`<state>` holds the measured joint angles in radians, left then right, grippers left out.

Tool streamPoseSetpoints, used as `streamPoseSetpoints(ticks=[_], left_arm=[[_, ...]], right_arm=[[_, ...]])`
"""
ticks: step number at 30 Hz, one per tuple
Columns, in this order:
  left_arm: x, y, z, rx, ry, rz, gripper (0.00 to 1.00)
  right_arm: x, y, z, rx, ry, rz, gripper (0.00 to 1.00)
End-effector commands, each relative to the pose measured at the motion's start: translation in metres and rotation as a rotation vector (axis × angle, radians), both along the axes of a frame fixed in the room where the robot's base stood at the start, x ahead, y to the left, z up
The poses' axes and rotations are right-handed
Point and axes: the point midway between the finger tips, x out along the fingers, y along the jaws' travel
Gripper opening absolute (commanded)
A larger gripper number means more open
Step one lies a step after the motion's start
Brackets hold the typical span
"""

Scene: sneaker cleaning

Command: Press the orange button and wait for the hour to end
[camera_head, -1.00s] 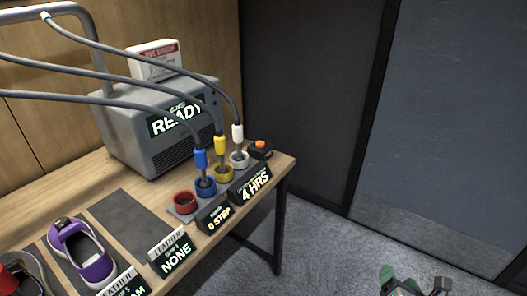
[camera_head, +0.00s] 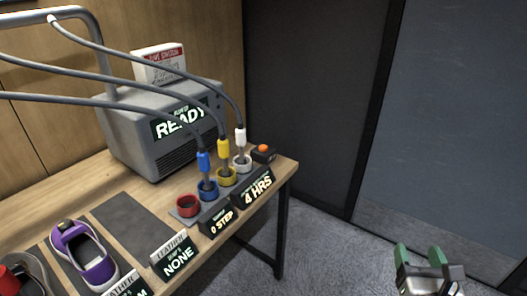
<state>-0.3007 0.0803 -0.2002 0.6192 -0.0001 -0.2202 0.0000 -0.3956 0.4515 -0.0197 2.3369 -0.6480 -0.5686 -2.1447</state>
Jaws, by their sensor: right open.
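The orange button (camera_head: 263,148) sits on a small dark box at the right end of the wooden table, beside the white-ringed socket. The sign in front of the sockets reads "4 HRS" (camera_head: 258,187). The grey machine (camera_head: 150,135) behind shows "READY". My right gripper (camera_head: 420,257) is at the lower right, over the floor, open and empty, well apart from the table and the button. My left gripper is not in view.
Blue, yellow and white plugs on hoses stand in ringed sockets; the red socket (camera_head: 187,206) is empty. A purple sneaker (camera_head: 84,256) and small signs line the table (camera_head: 150,205). A white box (camera_head: 159,64) tops the machine. Floor to the right is clear.

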Motion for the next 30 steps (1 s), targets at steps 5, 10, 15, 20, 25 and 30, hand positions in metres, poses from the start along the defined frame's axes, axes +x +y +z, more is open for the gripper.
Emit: streamPoseSetpoints(ticks=[5, 10, 15, 20, 25, 30], left_arm=[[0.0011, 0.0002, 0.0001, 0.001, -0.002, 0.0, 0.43], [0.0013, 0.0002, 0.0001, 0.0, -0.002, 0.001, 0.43], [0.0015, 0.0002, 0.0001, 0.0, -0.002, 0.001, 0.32], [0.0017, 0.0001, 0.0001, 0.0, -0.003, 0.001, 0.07], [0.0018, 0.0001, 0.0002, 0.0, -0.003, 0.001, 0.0], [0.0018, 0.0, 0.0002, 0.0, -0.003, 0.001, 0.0]], right_arm=[[0.0001, 0.0, -0.0001, 0.001, 0.0, 0.0, 0.62], [0.0001, 0.0, -0.0001, 0.001, 0.0, 0.0, 0.62], [0.0001, 0.0, -0.0001, 0.001, 0.0, 0.0, 0.62], [0.0001, 0.0, -0.0001, 0.001, 0.0, 0.0, 0.62], [0.0001, 0.0, -0.0001, 0.001, 0.0, 0.0, 0.62], [0.0001, 0.0, -0.0001, 0.001, 0.0, 0.0, 0.62]])
